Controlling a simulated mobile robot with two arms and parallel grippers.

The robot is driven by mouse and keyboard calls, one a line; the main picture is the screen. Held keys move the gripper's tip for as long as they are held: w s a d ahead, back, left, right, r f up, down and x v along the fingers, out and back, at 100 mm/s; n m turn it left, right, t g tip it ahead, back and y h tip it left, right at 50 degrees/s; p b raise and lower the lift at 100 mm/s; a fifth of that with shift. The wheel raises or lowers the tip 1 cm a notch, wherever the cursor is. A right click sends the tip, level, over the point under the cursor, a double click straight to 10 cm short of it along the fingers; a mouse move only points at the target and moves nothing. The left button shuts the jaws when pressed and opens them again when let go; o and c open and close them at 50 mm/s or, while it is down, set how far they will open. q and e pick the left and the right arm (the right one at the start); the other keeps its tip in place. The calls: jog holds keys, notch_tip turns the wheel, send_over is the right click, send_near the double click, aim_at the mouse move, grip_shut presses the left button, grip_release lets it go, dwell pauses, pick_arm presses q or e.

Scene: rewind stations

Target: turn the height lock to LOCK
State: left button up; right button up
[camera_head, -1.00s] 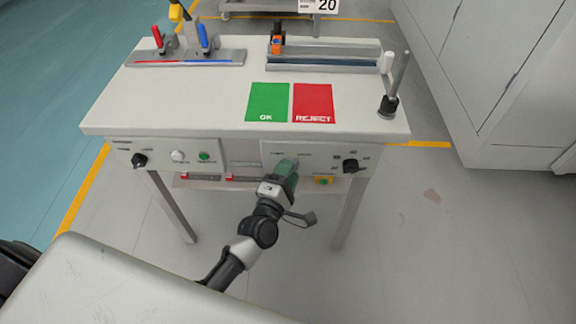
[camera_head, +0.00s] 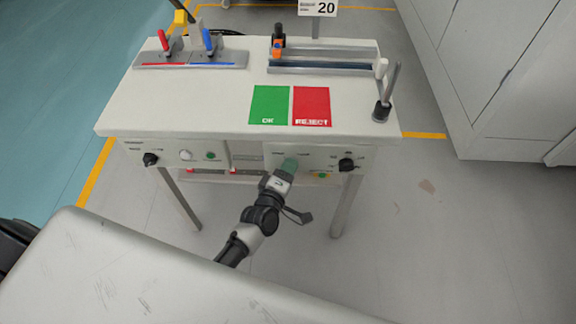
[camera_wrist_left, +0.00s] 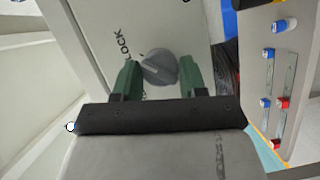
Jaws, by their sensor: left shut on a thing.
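The height lock is a grey round knob (camera_wrist_left: 160,66) on a pale panel in the left wrist view, with the word LOCK printed beside it on the left; the rest of the lettering is hidden or cut off. My left gripper (camera_wrist_left: 157,70) has green fingers, one on each side of the knob, and is shut on it. In the head view my left gripper (camera_head: 289,164) is at the station's front panel (camera_head: 318,155), below the tabletop edge, and covers the knob. My right gripper is in neither view.
A black dial (camera_head: 347,165) sits just right of my left gripper; another black knob (camera_head: 150,159) and white and green buttons are further left. The tabletop (camera_head: 200,110) overhangs the panel. A tall cabinet (camera_head: 500,70) stands at the right, with clear floor in front.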

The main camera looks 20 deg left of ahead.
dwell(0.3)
pick_arm(q)
jog(key=o, duration=0.9)
jog(key=shift+s, duration=0.15)
jog(key=s, duration=0.7)
jog(key=s+a+r, duration=0.1)
jog(key=s, duration=0.2)
jog(key=shift+s+p, duration=0.2)
jog(key=shift+p, duration=0.15)
